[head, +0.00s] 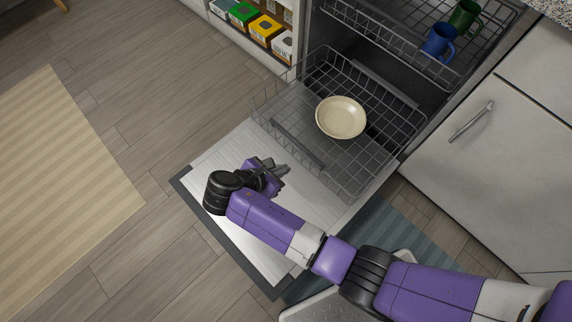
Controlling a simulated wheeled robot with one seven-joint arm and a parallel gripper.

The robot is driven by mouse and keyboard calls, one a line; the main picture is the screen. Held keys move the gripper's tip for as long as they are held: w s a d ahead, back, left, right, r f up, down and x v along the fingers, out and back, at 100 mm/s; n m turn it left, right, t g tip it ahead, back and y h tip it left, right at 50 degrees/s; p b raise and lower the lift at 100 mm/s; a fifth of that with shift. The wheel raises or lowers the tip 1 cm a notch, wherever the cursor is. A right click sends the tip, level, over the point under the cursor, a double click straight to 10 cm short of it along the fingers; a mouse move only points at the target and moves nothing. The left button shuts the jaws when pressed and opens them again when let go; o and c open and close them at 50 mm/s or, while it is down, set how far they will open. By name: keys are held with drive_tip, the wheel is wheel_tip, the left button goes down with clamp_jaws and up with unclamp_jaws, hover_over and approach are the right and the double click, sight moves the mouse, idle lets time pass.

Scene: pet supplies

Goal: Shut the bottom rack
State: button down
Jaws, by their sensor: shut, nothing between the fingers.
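The bottom rack (357,180) is a grey wire basket, pulled part of the way out of the dishwasher over its lowered door (225,150). A cream bowl (341,117) sits in the rack. My gripper (284,169) is shut and empty. It is above the lowered door, just outside the rack's front side, with its fingers pointing toward the rack. I cannot tell whether the fingertips touch the wires. My arm covers part of the door.
The upper rack (391,42) holds a blue mug (439,42) and a green mug (465,18). A white cabinet (480,170) stands at right. A shelf with several colored boxes (264,29) is at top. Open wood floor and a striped rug (60,180) lie at left.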

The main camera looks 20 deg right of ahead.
drive_tip(key=d+r+b+x, duration=0.1)
drive_tip(key=b+x, duration=0.3)
drive_tip(key=x, duration=0.7)
drive_tip(key=shift+w+d, duration=0.3)
drive_tip(key=shift+w, duration=0.05)
drive_tip(key=shift+d, duration=0.15)
drive_tip(key=w+d+b, duration=0.1)
drive_tip(key=w+d, duration=0.3)
drive_tip(key=d, duration=0.8)
drive_tip(key=w+d+b, duration=0.2)
drive_tip(key=w+d, duration=0.2)
drive_tip(key=d, duration=0.8)
drive_tip(key=w+d+b, duration=0.1)
drive_tip(key=w+d, duration=0.4)
drive_tip(key=d, duration=0.7)
drive_tip(key=shift+b, duration=0.35)
drive_tip(key=shift+w+d+r, duration=0.1)
drive_tip(key=shift+d+r, duration=0.1)
